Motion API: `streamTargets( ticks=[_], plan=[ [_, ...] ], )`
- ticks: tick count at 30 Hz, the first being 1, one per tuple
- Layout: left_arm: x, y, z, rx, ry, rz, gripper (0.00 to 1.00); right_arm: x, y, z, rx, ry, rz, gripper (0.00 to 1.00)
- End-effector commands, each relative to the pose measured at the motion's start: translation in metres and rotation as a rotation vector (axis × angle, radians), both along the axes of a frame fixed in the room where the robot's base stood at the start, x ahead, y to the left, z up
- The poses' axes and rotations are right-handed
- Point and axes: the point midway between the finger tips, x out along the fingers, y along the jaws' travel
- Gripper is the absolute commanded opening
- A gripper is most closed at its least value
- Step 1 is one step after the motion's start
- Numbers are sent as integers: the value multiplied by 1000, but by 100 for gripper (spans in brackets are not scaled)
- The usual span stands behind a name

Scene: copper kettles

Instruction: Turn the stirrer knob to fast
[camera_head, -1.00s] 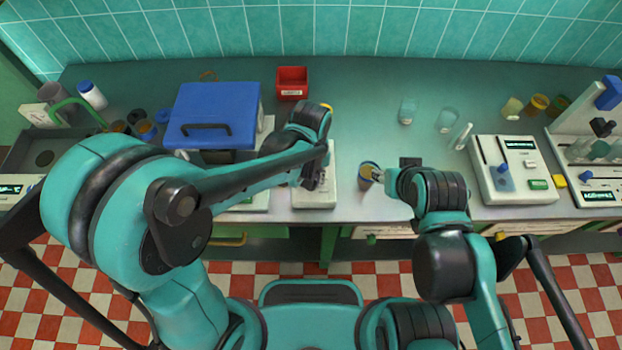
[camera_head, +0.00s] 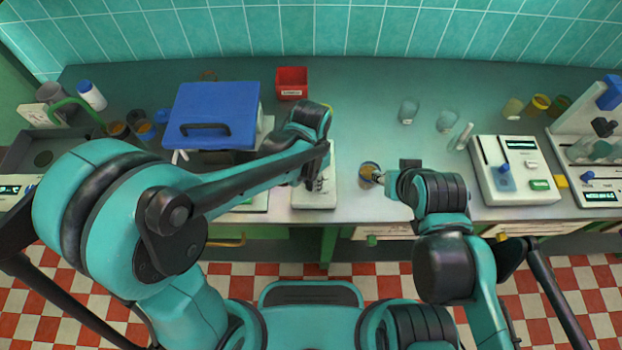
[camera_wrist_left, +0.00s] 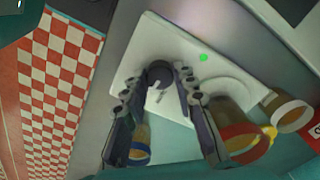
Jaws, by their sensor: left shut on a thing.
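The white stirrer (camera_head: 314,200) stands at the bench's front edge, partly hidden under my left arm. In the left wrist view its body (camera_wrist_left: 145,52) is tilted, with a dark round knob (camera_wrist_left: 158,72) and a lit green spot (camera_wrist_left: 203,57). A pale mark shows beside the knob; I cannot read the setting. My left gripper (camera_wrist_left: 158,77) is shut on the knob, one finger on each side. It also shows over the stirrer in the head view (camera_head: 317,182). My right gripper (camera_head: 379,176) is beside a small amber-filled beaker (camera_head: 367,173); whether it grips it is unclear.
A blue-lidded box (camera_head: 212,108) stands left of the stirrer, with a red bin (camera_head: 292,80) behind. Clear beakers (camera_head: 409,112) and a white instrument (camera_head: 513,178) stand to the right. Amber jars (camera_head: 538,104) are farther right. The middle back of the bench is clear.

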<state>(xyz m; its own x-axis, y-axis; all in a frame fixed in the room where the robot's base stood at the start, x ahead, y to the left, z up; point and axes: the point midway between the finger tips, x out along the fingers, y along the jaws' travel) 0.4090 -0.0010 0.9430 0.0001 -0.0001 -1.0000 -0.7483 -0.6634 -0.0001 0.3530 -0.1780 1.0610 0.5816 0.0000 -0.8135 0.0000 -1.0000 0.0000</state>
Motion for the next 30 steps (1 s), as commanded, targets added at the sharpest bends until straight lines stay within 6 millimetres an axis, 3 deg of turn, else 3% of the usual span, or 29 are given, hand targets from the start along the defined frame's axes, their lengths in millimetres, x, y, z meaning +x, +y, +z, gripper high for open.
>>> streamTargets(
  ticks=[15, 30],
  plan=[
    [0, 0, 0, 0, 0, -381, 0, 0, 0, -2, 0, 0, 0, 40],
    [0, 0, 0, 0, 0, -481, 0, 0, 0, -2, 0, 0, 0, 40]
  ],
)
